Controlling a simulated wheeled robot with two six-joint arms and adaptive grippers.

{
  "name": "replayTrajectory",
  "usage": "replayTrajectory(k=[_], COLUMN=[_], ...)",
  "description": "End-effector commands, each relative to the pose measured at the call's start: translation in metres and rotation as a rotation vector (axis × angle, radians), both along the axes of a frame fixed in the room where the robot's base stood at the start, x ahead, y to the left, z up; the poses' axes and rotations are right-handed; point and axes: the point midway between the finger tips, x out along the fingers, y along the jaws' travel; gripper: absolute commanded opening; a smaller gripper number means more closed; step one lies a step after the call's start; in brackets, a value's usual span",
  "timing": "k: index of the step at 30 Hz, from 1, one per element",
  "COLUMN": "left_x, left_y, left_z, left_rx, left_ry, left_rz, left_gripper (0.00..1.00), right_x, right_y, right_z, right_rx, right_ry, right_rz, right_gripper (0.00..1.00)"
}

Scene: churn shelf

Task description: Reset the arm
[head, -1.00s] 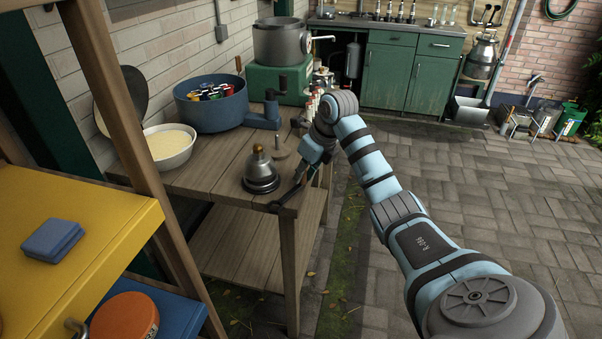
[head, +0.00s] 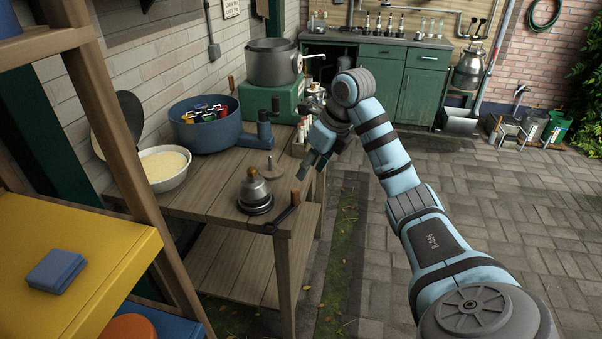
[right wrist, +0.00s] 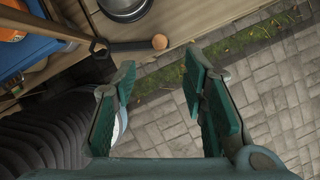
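My right arm (head: 385,150) reaches in from the lower right in the head view. My right gripper (head: 314,162) hangs beside the right edge of the wooden table (head: 216,195). In the right wrist view my right gripper (right wrist: 160,95) has its two green fingers apart with nothing between them; paving and a grassy strip lie beneath. My left gripper is not in view.
The table holds a grey lidded metal piece (head: 255,194), a dark wrench-like tool (head: 283,215) at the near corner, a white bowl (head: 165,181) and a blue tub (head: 205,134). A yellow shelf (head: 110,250) with a blue block (head: 56,271) stands at left. Paving at right is clear.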

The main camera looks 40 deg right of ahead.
Motion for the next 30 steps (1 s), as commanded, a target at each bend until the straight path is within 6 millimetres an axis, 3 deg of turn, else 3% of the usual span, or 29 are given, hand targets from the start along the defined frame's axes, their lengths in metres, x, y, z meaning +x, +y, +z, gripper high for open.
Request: replayTrajectory(k=[2,17,20,23,26,28,30], left_x=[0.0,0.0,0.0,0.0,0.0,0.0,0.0], left_y=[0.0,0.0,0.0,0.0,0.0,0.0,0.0], left_z=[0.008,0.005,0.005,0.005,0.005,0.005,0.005], left_rx=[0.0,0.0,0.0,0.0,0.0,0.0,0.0], left_ry=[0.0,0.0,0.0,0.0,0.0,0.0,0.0], left_rz=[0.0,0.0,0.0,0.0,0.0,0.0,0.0], left_gripper=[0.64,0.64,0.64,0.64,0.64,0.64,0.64], right_x=[-0.002,-0.002,0.003,0.024,0.049,0.053,0.04], right_y=[-0.001,0.0,0.007,0.044,0.127,0.2,0.251], right_z=[0.008,0.005,0.003,-0.005,-0.005,0.014,0.058], right_rx=[-0.001,0.001,0.015,0.096,0.324,0.625,1.051], right_ry=[0.001,0.0,-0.021,-0.125,-0.332,-0.523,-0.717], right_rz=[-0.001,0.0,0.02,0.103,0.234,0.282,0.2], right_gripper=[0.39,0.39,0.39,0.39,0.39,0.39,0.39])
